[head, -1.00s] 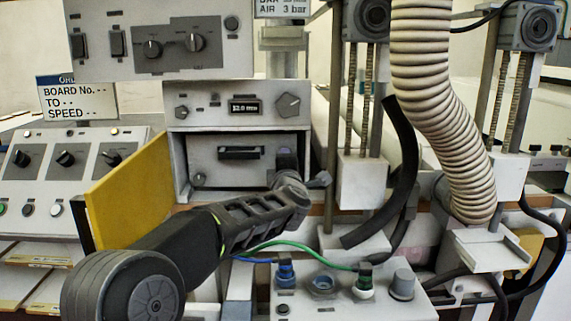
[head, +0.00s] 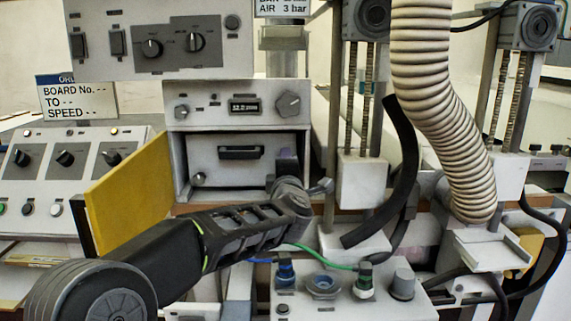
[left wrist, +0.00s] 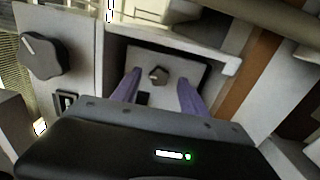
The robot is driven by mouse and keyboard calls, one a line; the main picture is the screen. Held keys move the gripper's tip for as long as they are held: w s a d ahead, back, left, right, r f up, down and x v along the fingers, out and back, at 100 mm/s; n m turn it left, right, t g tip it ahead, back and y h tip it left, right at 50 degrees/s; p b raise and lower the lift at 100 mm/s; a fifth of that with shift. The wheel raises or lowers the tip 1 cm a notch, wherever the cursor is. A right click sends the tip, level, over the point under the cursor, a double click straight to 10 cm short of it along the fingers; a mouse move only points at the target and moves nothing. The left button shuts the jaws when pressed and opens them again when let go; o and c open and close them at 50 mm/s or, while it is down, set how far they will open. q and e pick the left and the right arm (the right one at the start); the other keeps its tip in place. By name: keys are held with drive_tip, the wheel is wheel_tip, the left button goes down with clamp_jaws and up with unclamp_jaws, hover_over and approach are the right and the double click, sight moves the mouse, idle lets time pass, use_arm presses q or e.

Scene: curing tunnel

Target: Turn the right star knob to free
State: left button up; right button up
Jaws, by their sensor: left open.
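A small dark star knob (left wrist: 157,75) sits on a light panel (left wrist: 190,68) inside a recess in the left wrist view. My left gripper (left wrist: 160,84) is open, its two purple fingers on either side of the knob with gaps between; I cannot tell whether the tips reach it. In the head view, my left gripper (head: 288,164) is at the right side of the open cabinet's drawer-like front (head: 225,168), and the right knob is hidden behind it. A left star knob (head: 198,179) shows at the lower left of that front. My right gripper is not in view.
A yellow door (head: 132,193) stands open left of the cabinet. A unit with a display and a large dial (head: 288,104) sits above the recess. A ribbed hose (head: 425,95), a black hose (head: 395,190) and a connector box (head: 325,305) lie to the right.

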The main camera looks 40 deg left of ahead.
use_arm(q)
drive_tip(key=shift+v, duration=2.1)
